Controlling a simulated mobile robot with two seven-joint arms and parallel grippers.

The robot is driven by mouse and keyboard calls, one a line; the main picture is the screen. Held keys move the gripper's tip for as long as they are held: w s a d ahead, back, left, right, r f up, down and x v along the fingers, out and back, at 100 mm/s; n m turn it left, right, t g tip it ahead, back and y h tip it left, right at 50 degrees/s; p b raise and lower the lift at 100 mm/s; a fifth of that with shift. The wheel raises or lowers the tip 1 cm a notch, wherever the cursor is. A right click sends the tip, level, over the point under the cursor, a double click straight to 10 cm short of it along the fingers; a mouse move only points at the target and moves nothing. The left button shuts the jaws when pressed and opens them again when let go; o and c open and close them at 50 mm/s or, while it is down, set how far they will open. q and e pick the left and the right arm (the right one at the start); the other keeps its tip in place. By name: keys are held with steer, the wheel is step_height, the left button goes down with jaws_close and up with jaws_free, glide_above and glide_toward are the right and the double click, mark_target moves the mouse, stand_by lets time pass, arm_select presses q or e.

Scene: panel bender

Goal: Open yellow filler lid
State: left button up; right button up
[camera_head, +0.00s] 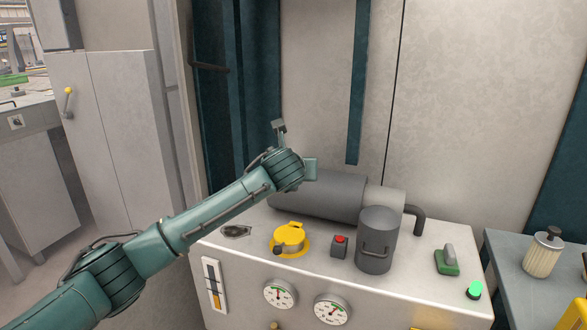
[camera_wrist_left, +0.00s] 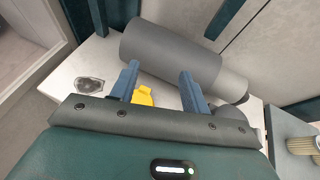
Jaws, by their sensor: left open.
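The yellow filler lid (camera_head: 290,234) sits on its round yellow base on top of the white machine cabinet, left of the red button, and looks shut. In the left wrist view, part of the yellow lid (camera_wrist_left: 143,97) shows beside the left finger; the rest is hidden by my gripper body. My left gripper (camera_wrist_left: 160,82) is open, with two blue fingers apart and nothing between them that it holds. In the head view my left arm reaches in above and behind the lid; its fingers cannot be made out clearly there. My right gripper is in neither view.
A large grey cylinder (camera_head: 320,194) lies behind the lid. A green-based handle (camera_head: 447,260) is farther right.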

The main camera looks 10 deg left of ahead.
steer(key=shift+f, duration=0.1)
arm_select(q)
steer(key=b+v, duration=0.2)
steer(key=v, duration=1.1)
steer(key=shift+r, duration=0.15)
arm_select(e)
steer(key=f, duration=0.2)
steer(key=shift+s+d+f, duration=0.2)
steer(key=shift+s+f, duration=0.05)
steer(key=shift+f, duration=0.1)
